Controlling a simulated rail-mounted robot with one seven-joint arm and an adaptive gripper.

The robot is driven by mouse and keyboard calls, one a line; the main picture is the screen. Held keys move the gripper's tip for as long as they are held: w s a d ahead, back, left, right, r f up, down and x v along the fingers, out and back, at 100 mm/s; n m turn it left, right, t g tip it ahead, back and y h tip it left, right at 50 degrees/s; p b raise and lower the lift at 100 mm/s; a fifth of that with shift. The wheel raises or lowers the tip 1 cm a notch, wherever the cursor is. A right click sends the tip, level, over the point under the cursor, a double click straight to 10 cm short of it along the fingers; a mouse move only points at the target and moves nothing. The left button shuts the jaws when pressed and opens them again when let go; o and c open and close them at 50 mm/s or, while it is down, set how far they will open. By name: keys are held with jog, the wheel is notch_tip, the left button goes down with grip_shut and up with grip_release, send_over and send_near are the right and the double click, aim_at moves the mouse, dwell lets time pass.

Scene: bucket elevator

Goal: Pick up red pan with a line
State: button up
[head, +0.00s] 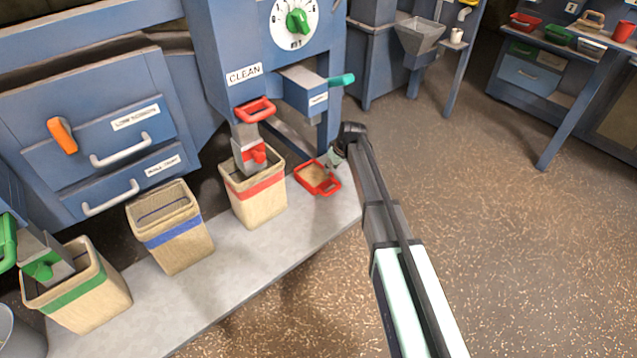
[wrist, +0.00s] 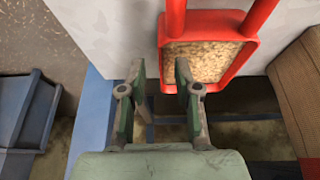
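A red pan (head: 317,178) with tan, grain-like contents rests on the grey platform beside the red-banded bin. In the wrist view the same pan (wrist: 210,56) shows its red rim and two red bars at the top edge. My gripper (head: 334,160) is at the pan's right side in the head view. In the wrist view my gripper (wrist: 160,75) is open, with its two fingers apart. The pan's left wall shows between the fingers, and the right finger overlaps the pan's inside. I cannot tell whether they touch. I cannot make out a line on the pan.
The red-banded bin (head: 256,190) stands just left of the pan, under a red-handled spout (head: 254,112). Blue-banded (head: 172,228) and green-banded (head: 80,287) bins stand farther left. A blue machine (head: 230,40) rises behind. Another red pan (head: 525,20) is on the far bench. Floor at right is clear.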

aim_at(319, 181)
jog(key=x, duration=0.5)
jog(key=shift+d+f+b, duration=0.1)
jog(key=shift+b, duration=0.3)
jog(key=shift+s, duration=0.1)
grip_shut()
